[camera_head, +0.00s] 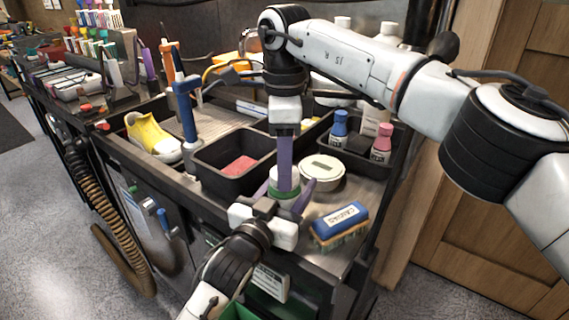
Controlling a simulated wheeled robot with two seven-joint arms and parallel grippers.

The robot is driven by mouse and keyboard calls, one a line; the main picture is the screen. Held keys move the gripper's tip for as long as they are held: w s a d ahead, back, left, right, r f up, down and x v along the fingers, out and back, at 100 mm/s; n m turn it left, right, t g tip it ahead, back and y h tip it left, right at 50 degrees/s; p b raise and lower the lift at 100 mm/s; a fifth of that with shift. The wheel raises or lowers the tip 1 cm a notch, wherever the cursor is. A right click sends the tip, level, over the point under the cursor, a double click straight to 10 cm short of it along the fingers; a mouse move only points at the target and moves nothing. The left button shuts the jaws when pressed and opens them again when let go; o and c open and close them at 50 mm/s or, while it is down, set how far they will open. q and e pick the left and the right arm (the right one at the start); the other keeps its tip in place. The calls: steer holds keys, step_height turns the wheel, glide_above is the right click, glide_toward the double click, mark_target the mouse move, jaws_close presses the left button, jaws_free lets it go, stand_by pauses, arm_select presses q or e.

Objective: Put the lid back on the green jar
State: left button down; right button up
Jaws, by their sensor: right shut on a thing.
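The green jar (282,193) shows as a green band near the cart's front edge, mostly hidden by the grippers. The white lid (273,179) is at its top; whether it is seated on the jar I cannot tell. My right gripper (285,187) points straight down from above, its purple fingers shut on the lid. My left gripper (285,190) reaches in from the bottom, with one purple finger on each side of the jar. Whether these fingers press on the jar is unclear.
A round white-topped container (322,170) stands close to the right. A blue brush (341,222) lies at the front right. A black bin (213,165) with a pink sponge (240,165) is left. A yellow sneaker (153,137) and small bottles (381,140) stand farther off.

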arm_select(q)
steer(key=shift+f, duration=0.1)
arm_select(e)
steer(key=m, duration=1.5)
steer(key=shift+m, duration=0.3)
steer(key=m, duration=0.4)
steer(key=shift+m, duration=0.4)
steer(key=o, duration=1.3)
steer(key=shift+c, duration=0.2)
step_height(320, 180, up, 7)
steer(key=shift+r, duration=0.2)
